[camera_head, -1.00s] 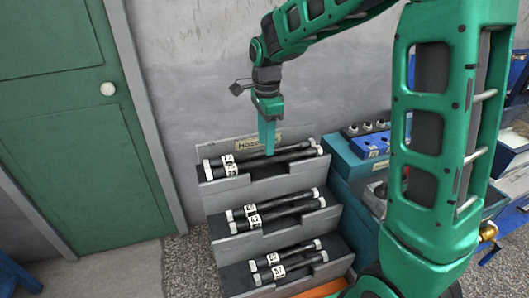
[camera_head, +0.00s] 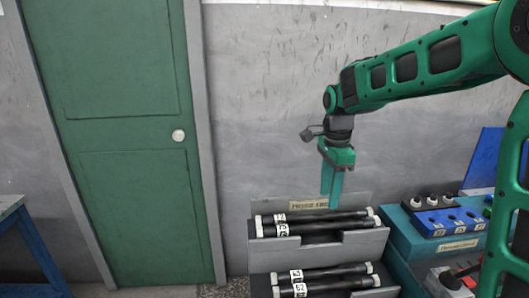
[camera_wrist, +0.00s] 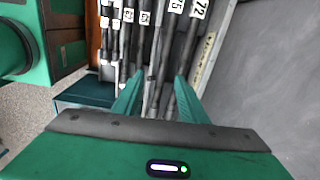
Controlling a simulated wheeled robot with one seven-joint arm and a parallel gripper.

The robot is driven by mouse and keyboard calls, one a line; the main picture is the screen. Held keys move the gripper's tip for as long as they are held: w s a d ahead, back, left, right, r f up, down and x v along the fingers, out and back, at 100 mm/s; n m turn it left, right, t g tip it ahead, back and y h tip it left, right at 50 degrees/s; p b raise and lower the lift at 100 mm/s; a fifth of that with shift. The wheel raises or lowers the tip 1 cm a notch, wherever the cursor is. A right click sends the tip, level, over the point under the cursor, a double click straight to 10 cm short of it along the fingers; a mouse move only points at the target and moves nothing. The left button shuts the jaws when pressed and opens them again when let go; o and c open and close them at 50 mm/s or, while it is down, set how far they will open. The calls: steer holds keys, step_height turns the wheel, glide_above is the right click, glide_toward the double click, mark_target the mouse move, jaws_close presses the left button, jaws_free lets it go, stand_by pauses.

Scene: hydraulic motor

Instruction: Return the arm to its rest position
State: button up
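My gripper (camera_head: 331,202) points down near the hose rack (camera_head: 262,262) in the head view. Its two green fingers are parted with nothing between them; the wrist view also shows the gripper (camera_wrist: 159,76) open. The fingertips are close to the rack's top label (camera_head: 309,204), just above the top tier. My arm reaches in from the right, raised and bent. Black hoses with white ends (camera_head: 315,223) lie in the top tier, and more hoses (camera_head: 325,278) lie in the tier below. Hoses (camera_wrist: 155,55) also show beyond the fingers in the wrist view.
A teal bench (camera_head: 428,253) with a blue block holding white-topped parts (camera_head: 450,218) stands right of the rack. A green door (camera_head: 125,140) is at the left in a grey wall (camera_head: 255,110). A blue table (camera_head: 25,235) is at the left edge.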

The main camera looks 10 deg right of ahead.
steer(key=s+d+r+n, duration=0.1)
steer(key=s+d+n, duration=0.2)
steer(key=s+d, duration=0.5)
steer(key=s+d+f+n, duration=0.2)
steer(key=s+d+n, duration=0.2)
steer(key=s, duration=0.7)
steer(key=s+d+f+n, duration=0.2)
steer(key=s+d+n, duration=0.2)
steer(key=s, duration=0.8)
steer(key=shift+s+d+f, duration=0.2)
steer(key=shift+d+f, duration=0.05)
steer(key=shift+f, duration=0.1)
steer(key=shift+c, duration=1)
steer(key=shift+s, duration=0.1)
